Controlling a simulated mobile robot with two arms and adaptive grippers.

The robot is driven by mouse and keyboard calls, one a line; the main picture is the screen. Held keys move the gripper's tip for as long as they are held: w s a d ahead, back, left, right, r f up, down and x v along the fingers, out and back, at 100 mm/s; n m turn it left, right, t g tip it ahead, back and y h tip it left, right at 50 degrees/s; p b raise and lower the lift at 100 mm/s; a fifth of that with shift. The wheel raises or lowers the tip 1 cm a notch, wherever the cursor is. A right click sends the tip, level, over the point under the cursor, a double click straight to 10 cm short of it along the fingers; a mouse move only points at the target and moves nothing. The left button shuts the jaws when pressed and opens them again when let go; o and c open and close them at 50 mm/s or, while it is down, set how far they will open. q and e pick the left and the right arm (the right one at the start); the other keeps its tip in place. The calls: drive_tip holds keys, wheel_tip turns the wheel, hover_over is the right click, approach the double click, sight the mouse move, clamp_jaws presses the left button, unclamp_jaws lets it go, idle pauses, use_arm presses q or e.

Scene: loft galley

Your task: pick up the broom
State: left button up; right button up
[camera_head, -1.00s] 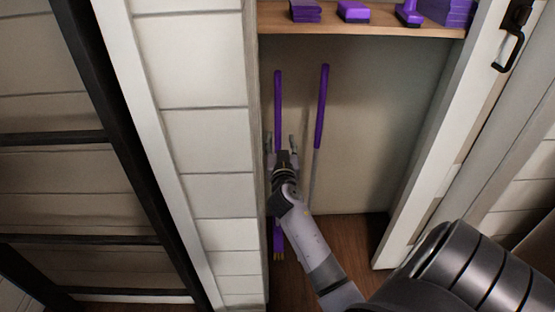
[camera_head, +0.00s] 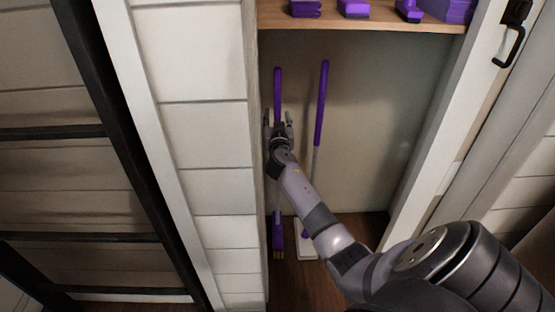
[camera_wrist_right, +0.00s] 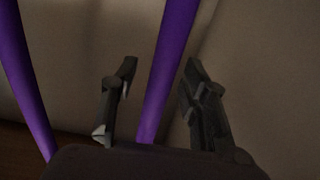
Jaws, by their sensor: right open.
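The broom (camera_head: 277,88) stands upright at the left side of an open closet. It has a purple handle and a purple head with yellowish bristles low down. My right gripper (camera_head: 278,117) is open at the upper part of its handle, with one finger on each side. In the right wrist view, the purple handle (camera_wrist_right: 172,55) runs between the two open fingers, with a gap visible on either side. My forearm hides the middle of the broom. My left gripper is not in view.
A mop (camera_head: 321,100) with a purple grip and flat pale head stands just right of the broom; its purple handle (camera_wrist_right: 22,80) also shows in the right wrist view. A wooden shelf (camera_head: 370,22) with purple items is above. The closet's left wall is close to my gripper.

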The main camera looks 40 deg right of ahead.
drive_tip(key=shift+c, duration=0.6)
clamp_jaws()
drive_tip(key=shift+r, duration=0.1)
